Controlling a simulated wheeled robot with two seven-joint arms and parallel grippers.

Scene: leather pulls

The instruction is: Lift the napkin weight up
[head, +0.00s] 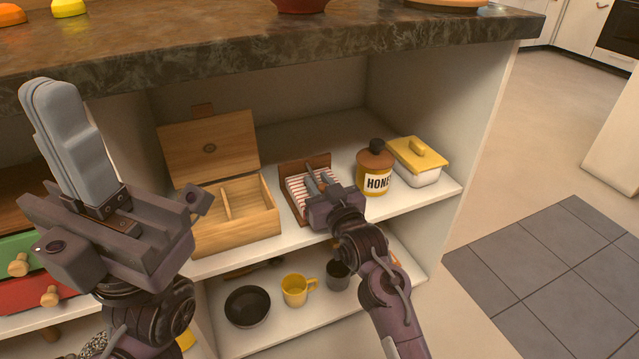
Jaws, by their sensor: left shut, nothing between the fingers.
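A brown wooden napkin holder (287,168) with red-and-white striped napkins (299,187) stands on the upper shelf. My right gripper (315,174) reaches into it from the front right, its grey fingers over the napkins. The napkin weight cannot be made out clearly; my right gripper covers that part of the holder. I cannot tell whether the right fingers are open or closed on something. My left gripper (48,88) is raised at the left, far from the holder, pointing up, shut and empty.
An open wooden box (255,212) stands left of the holder. A honey jar (375,172) and a yellow-lidded dish (418,165) stand to its right. The stone countertop (260,62) overhangs the shelf. Below are a dark bowl (247,306) and a yellow mug (296,290).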

